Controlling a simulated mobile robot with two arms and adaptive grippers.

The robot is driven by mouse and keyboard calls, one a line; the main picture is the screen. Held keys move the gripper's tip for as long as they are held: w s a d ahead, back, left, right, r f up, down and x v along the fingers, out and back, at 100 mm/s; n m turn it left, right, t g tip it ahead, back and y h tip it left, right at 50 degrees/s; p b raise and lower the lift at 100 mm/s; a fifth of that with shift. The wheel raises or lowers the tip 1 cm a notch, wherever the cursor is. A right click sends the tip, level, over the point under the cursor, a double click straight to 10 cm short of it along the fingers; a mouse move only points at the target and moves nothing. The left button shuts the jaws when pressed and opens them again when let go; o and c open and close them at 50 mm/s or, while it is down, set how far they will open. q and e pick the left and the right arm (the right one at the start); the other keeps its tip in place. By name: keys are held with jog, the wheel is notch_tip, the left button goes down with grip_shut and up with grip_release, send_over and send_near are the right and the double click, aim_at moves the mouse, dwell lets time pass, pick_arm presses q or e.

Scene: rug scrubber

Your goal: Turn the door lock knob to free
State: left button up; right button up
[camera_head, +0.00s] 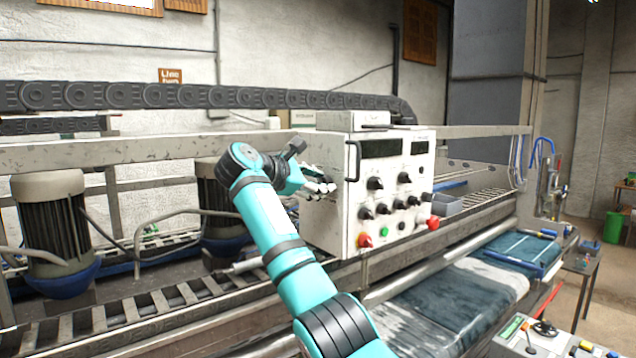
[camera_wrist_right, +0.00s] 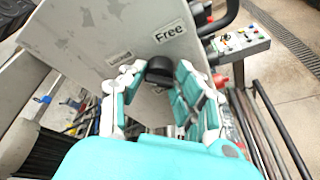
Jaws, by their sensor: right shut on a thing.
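A white control box (camera_head: 325,229) stands on the machine frame in the middle of the head view. My right gripper (camera_head: 320,188) is at its left side face. In the right wrist view, a black knob (camera_wrist_right: 159,70) sits on the pale side panel (camera_wrist_right: 95,30). My right gripper (camera_wrist_right: 155,88) is shut on this knob, with a finger on each side of it. A label reading "Free" (camera_wrist_right: 170,32) is just above the knob. A smaller label (camera_wrist_right: 118,57) to its left is too blurred to read. My left gripper is out of view.
The box front carries several black knobs, a green button (camera_head: 384,232) and red buttons (camera_head: 433,223). A black handle (camera_head: 352,161) stands out at its front left edge. Two motors (camera_head: 55,225) are to the left. A blue rug (camera_head: 420,320) lies below right.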

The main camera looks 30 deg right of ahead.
grip_shut()
jog(key=shift+f+m+t+h+b, duration=0.2)
jog(key=shift+m+t+h+b, duration=0.45)
jog(key=shift+m+b, duration=1.7)
jog(key=shift+f+m+t+h+b, duration=0.2)
jog(key=shift+m+t+h+b, duration=0.45)
jog(key=shift+m+b, duration=1.7)
jog(key=shift+f+m+t+h+b, duration=0.3)
jog(key=shift+m+h+b, duration=0.75)
jog(key=shift+m, duration=2.45)
jog(key=o, duration=0.9)
grip_release()
jog(key=shift+s+r, duration=0.1)
jog(key=shift+c, duration=0.2)
